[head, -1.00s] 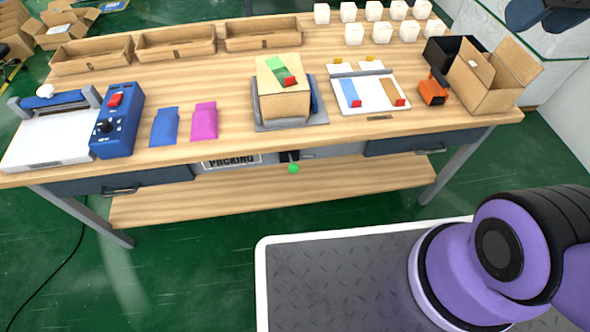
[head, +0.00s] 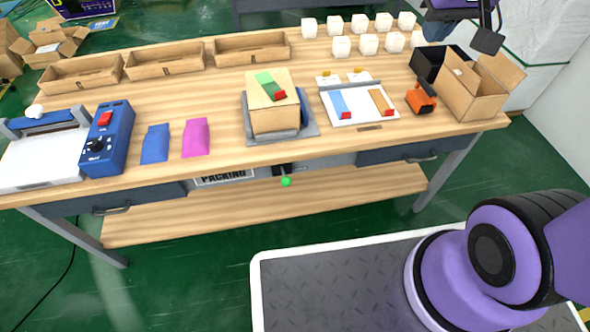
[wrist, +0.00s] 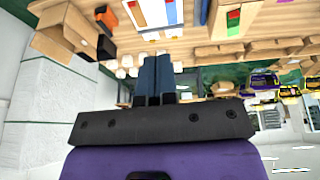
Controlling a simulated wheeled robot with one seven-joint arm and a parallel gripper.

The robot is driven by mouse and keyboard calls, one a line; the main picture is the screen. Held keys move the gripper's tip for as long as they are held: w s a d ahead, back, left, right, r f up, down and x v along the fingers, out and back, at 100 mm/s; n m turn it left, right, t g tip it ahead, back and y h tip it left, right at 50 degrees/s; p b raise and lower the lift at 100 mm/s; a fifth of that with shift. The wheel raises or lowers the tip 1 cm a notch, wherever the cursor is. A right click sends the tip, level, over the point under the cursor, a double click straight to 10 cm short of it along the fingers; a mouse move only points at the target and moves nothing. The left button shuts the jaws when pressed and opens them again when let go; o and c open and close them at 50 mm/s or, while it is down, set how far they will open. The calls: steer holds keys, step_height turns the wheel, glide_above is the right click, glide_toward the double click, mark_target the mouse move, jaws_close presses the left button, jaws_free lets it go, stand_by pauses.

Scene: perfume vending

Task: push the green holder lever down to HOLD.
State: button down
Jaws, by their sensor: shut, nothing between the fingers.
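The green holder lever is a small green ball (head: 286,182) on a short dark stem under the front edge of the table, at its middle, in the head view. The lever does not show clearly in the wrist view. My gripper is partly in sight at the top right of the head view, over the back right of the table, well apart from the lever. In the wrist view my gripper (wrist: 155,62) shows two dark blue fingers side by side, shut with nothing between them. No HOLD marking is readable.
A cardboard box (head: 270,112) stands on a grey holder (head: 310,127) above the lever. An open carton (head: 478,92), an orange tape dispenser (head: 421,98) and several white cubes (head: 341,46) are at the right. A lower shelf (head: 350,196) runs below the lever.

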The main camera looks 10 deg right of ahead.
steer(key=w+a+f+g+y, duration=0.1)
steer(key=w+a+f, duration=0.2)
steer(key=w+f, duration=0.35)
steer(key=w+a+f+g, duration=0.1)
steer(key=w+a+f, duration=0.25)
steer(key=f, duration=0.65)
steer(key=a+f+y, duration=0.1)
steer(key=a+f, duration=0.3)
steer(key=f, duration=0.5)
steer(key=a+f+g+y, duration=0.1)
steer(key=a+f, duration=0.3)
steer(key=f, duration=0.5)
steer(key=shift+w+f+g+y, duration=0.15)
steer(key=shift+f+g+y, duration=0.1)
steer(key=shift+g+y, duration=0.05)
glide_toward(284, 174)
steer(key=d+f, duration=0.2)
steer(key=d, duration=0.2)
steer(key=shift+s+a+f, duration=0.35)
steer(key=shift+a+f, duration=0.15)
steer(key=shift+a, duration=0.1)
steer(key=shift+s+a+f, duration=0.35)
steer(key=shift+a+f, duration=0.1)
steer(key=shift+a, duration=0.2)
steer(key=shift+s+a+f, duration=0.35)
steer(key=shift+a+f, duration=0.15)
steer(key=shift+a, duration=0.1)
